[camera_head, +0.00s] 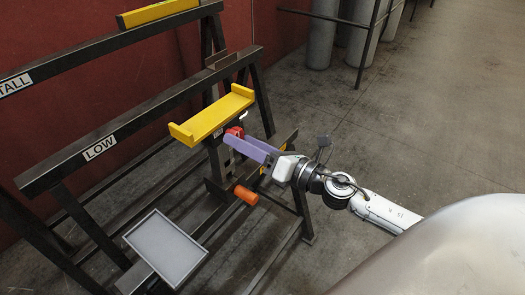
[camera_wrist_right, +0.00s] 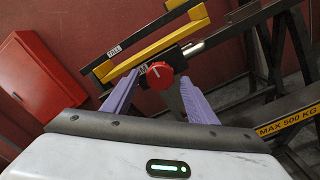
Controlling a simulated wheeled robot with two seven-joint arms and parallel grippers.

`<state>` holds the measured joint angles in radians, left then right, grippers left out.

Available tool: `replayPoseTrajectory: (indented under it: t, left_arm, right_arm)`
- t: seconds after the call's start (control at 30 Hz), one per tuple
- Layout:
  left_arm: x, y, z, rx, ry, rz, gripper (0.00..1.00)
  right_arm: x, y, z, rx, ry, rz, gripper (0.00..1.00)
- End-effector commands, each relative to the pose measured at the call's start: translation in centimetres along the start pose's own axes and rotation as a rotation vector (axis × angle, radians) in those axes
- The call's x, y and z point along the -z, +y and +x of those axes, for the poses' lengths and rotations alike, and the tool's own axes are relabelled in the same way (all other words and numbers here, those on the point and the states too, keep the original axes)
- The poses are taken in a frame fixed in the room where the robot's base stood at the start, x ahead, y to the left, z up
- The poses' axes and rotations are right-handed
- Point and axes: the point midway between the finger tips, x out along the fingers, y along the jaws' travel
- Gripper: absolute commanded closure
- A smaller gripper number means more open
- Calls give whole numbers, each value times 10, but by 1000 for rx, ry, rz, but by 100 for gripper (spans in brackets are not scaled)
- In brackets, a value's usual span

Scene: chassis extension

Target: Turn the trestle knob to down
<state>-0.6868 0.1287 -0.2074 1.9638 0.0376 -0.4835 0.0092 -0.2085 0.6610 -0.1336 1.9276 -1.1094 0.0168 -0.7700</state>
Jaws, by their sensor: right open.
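The red round knob (camera_wrist_right: 160,76) sits on the dark trestle post below a yellow support bracket (camera_wrist_right: 160,48). A white mark shows on its face. In the head view the knob (camera_head: 234,131) is partly hidden by my right gripper (camera_head: 240,140). The purple fingers of that gripper (camera_wrist_right: 159,80) are apart, one on each side of the knob in the right wrist view. I cannot tell whether they touch it. In the head view the yellow bracket (camera_head: 212,117) stands above the fingers. My left gripper is not in view.
Dark trestle beams with LOW (camera_head: 99,147) and TALL (camera_head: 15,84) labels run along the left. An orange handle (camera_head: 246,194) sticks out below the gripper. A grey panel (camera_head: 166,247) is at lower left. A red cabinet (camera_wrist_right: 38,75) is on the wall.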

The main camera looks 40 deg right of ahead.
Motion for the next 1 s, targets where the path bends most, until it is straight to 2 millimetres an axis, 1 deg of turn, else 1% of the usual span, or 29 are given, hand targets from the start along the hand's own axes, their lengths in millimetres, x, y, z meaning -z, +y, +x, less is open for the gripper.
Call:
replayPoseTrajectory:
  t: [0.03, 0.3, 0.5, 0.7, 1.0]
  left_arm:
    - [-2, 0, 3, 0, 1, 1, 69]
    - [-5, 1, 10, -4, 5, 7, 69]
    - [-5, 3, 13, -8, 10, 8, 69]
    - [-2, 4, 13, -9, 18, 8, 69]
    - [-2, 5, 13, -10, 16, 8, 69]
  right_arm:
    - [3, -2, -8, 1, 3, 0, 48]
    - [4, -2, -54, 2, 3, 3, 48]
    - [2, -2, -80, 2, 1, 1, 48]
    - [1, 0, -90, 0, 1, -2, 48]
    - [0, 0, -91, 0, 1, -2, 48]
